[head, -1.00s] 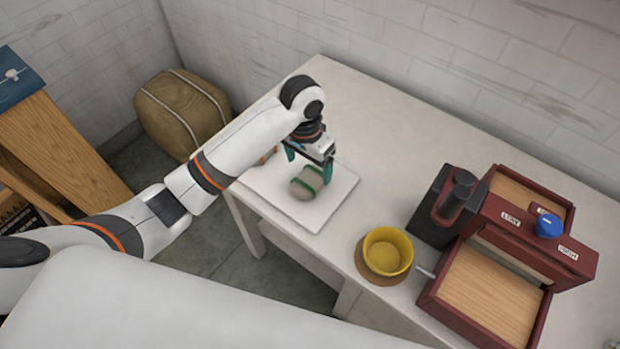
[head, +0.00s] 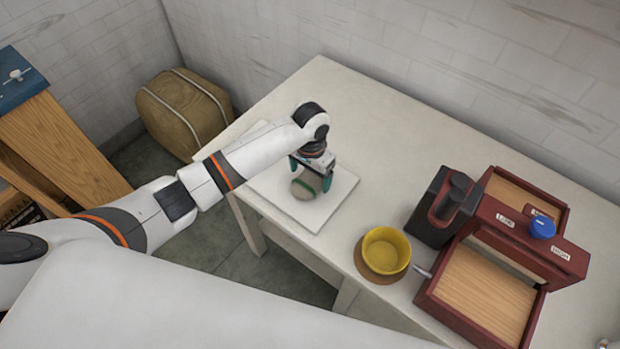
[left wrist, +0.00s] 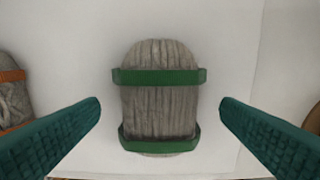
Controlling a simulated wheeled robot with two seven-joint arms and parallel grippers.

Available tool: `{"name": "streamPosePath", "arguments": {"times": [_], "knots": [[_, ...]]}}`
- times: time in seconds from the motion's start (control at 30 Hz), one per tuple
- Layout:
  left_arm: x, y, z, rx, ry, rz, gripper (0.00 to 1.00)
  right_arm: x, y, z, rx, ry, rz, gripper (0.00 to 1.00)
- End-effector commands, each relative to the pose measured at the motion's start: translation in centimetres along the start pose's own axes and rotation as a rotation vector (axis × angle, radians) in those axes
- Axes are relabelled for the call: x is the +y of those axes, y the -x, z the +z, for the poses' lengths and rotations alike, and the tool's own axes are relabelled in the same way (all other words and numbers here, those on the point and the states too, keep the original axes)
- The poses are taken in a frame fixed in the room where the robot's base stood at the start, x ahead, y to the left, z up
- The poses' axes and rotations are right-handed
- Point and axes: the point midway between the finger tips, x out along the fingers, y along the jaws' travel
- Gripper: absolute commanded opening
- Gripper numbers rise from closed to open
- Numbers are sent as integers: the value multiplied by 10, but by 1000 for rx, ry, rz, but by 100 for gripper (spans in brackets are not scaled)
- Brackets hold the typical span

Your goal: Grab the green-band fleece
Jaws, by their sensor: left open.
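The green-band fleece (head: 305,184) is a grey wool skein with green bands, lying on a white mat (head: 322,212) on the table. In the left wrist view the fleece (left wrist: 160,105) is centred, with two green bands around it. My left gripper (head: 311,178) is just above it, pointing down. Its teal fingers (left wrist: 160,118) are open, one on each side of the fleece, with a gap on both sides. In the head view the arm and gripper cover part of the fleece. My right gripper is not in view.
An orange-band skein (left wrist: 14,92) lies to the left in the wrist view. A yellow bowl (head: 386,251) sits on a brown round base. A dark red wooden box unit (head: 487,290) with a blue knob and a black device (head: 442,208) stand at the right. The table's back is clear.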

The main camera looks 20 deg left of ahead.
Motion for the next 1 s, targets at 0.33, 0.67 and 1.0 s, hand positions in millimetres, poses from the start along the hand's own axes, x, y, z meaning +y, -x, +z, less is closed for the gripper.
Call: {"name": "streamPosePath", "arguments": {"times": [0.33, 0.67, 1.0], "knots": [[0, -17, 0, -1, -1, 1, 86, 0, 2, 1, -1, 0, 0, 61], [1, -17, -1, -1, -1, 1, 40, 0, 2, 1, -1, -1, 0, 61], [1, -15, 0, -2, -1, 1, 38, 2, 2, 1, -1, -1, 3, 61]]}}
